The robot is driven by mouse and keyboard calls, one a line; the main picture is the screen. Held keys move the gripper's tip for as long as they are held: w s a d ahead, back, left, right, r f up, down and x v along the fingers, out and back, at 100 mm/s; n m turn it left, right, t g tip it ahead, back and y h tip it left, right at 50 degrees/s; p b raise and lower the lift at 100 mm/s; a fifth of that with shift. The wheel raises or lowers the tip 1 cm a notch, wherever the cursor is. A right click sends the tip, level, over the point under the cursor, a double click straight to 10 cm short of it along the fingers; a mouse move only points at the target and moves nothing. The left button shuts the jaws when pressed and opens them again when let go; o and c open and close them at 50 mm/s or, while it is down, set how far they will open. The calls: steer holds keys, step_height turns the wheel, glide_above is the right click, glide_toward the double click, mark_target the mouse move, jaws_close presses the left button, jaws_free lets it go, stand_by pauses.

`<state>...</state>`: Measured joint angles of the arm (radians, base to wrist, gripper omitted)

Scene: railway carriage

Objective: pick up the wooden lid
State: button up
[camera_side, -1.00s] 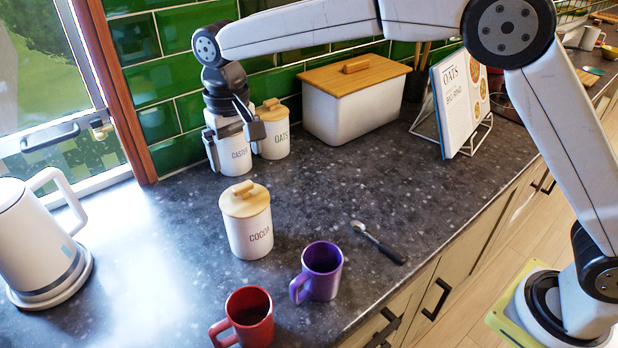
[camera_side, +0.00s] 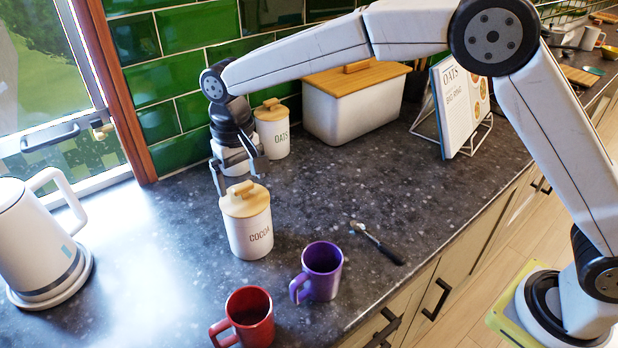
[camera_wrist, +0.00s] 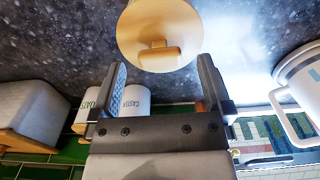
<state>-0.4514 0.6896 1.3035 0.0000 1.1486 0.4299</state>
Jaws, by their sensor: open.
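The round wooden lid (camera_side: 245,202) with a bar handle sits on the white COCOA canister (camera_side: 249,234). In the wrist view the lid (camera_wrist: 157,36) lies just beyond the fingertips, between their lines, and covers most of its canister. My gripper (camera_side: 240,172) is open and empty. It is above and behind the lid, close to it but apparently not touching. In the wrist view both fingers of the gripper (camera_wrist: 162,64) show spread apart.
A canister marked OATS (camera_side: 272,133) stands behind my gripper, with the CASTER canister (camera_wrist: 134,98) beside it. A purple mug (camera_side: 320,271), a red mug (camera_side: 249,316) and a spoon (camera_side: 377,243) lie in front. A white kettle (camera_side: 38,240) stands left.

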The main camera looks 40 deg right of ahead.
mark_target(244, 194)
steer(key=shift+f, duration=1.25)
jaws_close()
